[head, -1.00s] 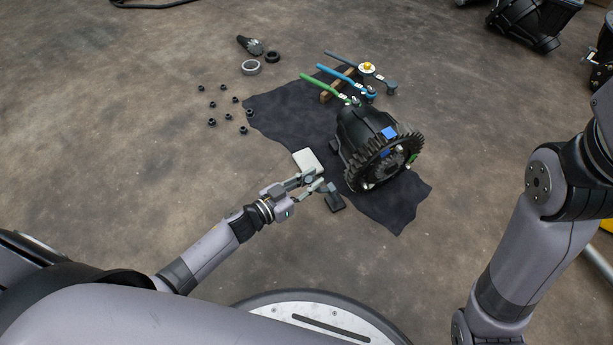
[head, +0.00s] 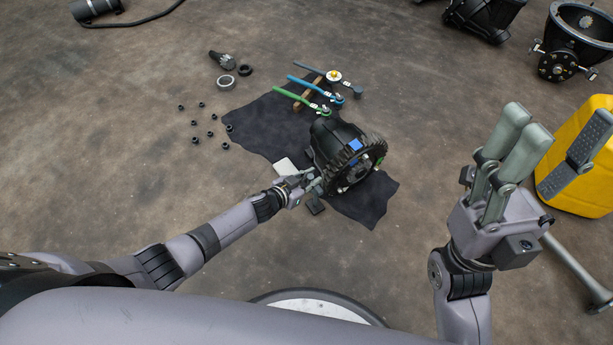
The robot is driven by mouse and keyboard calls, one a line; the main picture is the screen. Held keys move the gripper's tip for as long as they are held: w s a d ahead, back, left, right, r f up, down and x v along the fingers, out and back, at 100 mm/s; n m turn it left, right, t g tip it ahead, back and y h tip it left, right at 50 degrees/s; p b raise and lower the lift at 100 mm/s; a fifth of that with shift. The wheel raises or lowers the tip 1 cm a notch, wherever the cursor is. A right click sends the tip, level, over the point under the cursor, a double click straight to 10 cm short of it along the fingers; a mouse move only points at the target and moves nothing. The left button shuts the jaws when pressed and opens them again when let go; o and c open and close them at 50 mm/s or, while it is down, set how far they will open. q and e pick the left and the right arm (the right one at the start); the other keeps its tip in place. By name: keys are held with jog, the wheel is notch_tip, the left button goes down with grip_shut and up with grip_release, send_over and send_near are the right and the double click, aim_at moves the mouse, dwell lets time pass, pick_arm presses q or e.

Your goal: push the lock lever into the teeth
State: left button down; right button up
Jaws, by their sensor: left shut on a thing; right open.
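The black gear unit with its toothed ring gear (head: 352,165) lies on the dark cloth. It has a blue mark on top and a green mark on its right side. My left gripper (head: 309,184) is shut on the small grey lock lever (head: 316,186), right beside the near left teeth. The fingers cover much of the lever, and I cannot tell whether it sits between the teeth. A dark block (head: 315,207) is just below the lever. My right gripper (head: 517,135) is open and empty, fingers up, far to the right.
Three wrenches with green (head: 299,99), blue and grey handles lie behind the gear unit. Several small nuts (head: 211,134) and rings (head: 226,82) are on the floor at left. A white pad (head: 285,165) lies beside my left gripper. A yellow can (head: 572,185) stands at right.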

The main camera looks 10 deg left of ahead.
pick_arm(q)
jog(key=shift+w+d+r, duration=0.15)
dwell(0.3)
jog(key=c, duration=1.5)
grip_release()
jog(key=shift+s+a+r, duration=0.2)
jog(key=shift+s+a, duration=0.2)
jog(key=shift+s, duration=0.15)
jog(key=v, duration=1)
jog(key=shift+s+r, duration=0.2)
